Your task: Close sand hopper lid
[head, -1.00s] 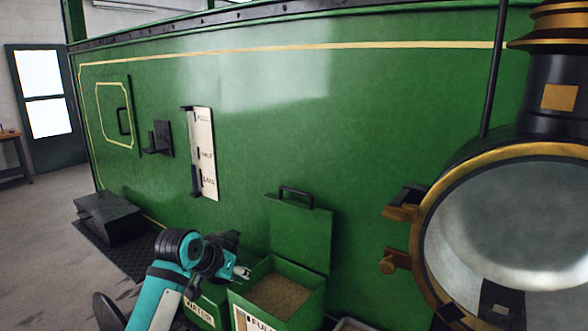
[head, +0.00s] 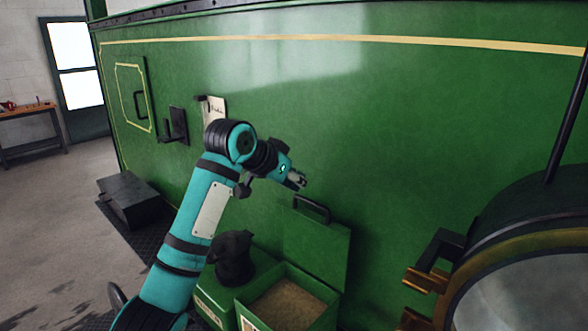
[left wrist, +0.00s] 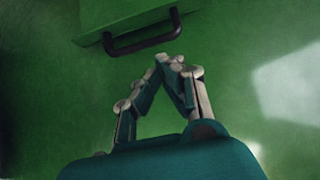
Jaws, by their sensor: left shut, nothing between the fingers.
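The sand hopper (head: 290,300) is a green box with sand (head: 287,304) in it. Its green lid (head: 318,243) stands open and upright at the back, near the green tram side. A black handle (head: 311,208) is on the lid's top edge and also shows in the left wrist view (left wrist: 143,39). My left gripper (head: 301,182) is shut and empty, just above the handle in the head view. In the left wrist view the shut fingertips (left wrist: 168,60) are close to the handle, apart from it in the picture. My right gripper is not in view.
A round brass-rimmed smokebox front (head: 520,285) with brackets stands at the right. A black step box (head: 129,200) and a gauge board (head: 217,111) are at the left. A workbench (head: 30,112) is far left. Another green box (head: 215,297) is left of the hopper.

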